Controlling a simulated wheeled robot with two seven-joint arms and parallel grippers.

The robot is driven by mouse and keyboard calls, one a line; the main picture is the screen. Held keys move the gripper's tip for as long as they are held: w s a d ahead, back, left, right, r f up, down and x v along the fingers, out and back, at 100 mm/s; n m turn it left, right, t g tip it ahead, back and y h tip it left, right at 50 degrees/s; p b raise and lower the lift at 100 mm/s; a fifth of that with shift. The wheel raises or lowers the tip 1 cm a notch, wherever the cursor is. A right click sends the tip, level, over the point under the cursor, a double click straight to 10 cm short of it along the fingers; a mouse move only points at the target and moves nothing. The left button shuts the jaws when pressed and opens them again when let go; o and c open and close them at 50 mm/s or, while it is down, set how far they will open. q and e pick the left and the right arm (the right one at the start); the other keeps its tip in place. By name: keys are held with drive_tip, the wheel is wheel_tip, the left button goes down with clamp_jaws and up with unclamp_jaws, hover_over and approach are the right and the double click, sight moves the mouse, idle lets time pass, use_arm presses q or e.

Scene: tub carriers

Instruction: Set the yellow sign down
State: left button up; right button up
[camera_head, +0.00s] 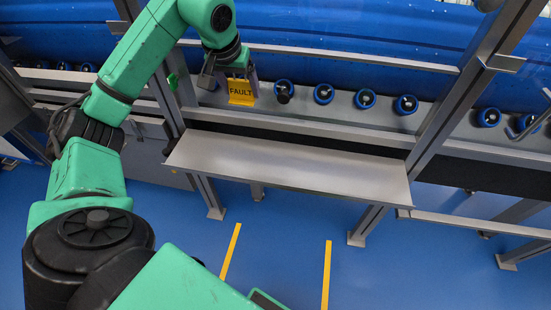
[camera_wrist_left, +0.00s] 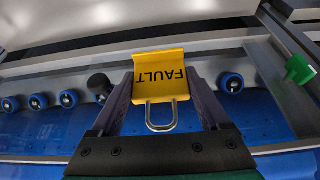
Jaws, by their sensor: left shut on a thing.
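The yellow sign (camera_head: 241,91) reads FAULT and hangs in front of the machine's roller row in the head view. It also shows in the left wrist view (camera_wrist_left: 161,77), where its letters are upside down and a metal loop (camera_wrist_left: 161,116) sticks out from it toward my wrist. My left gripper (camera_head: 238,76) is shut on the sign, with one dark finger on each side of it in the wrist view (camera_wrist_left: 161,95). Whether the sign touches the surface behind it, I cannot tell. My right gripper is not in view.
A bare grey metal shelf (camera_head: 290,162) juts out below and to the right of the sign. Several blue rollers (camera_head: 324,94) line the ledge behind. Upright metal posts (camera_head: 440,120) stand to the right. A green part (camera_wrist_left: 299,69) sits on the frame. Yellow lines (camera_head: 326,275) mark the floor.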

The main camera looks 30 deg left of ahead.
use_arm(q)
wheel_tip(320, 180, down, 18)
drive_tip(key=shift+f+b, duration=0.2)
drive_tip(key=shift+b, duration=1.05)
drive_tip(key=shift+f, duration=0.1)
drive_tip(key=o, duration=1.2)
drive_tip(key=shift+r, duration=0.2)
drive_tip(key=v, duration=1.2)
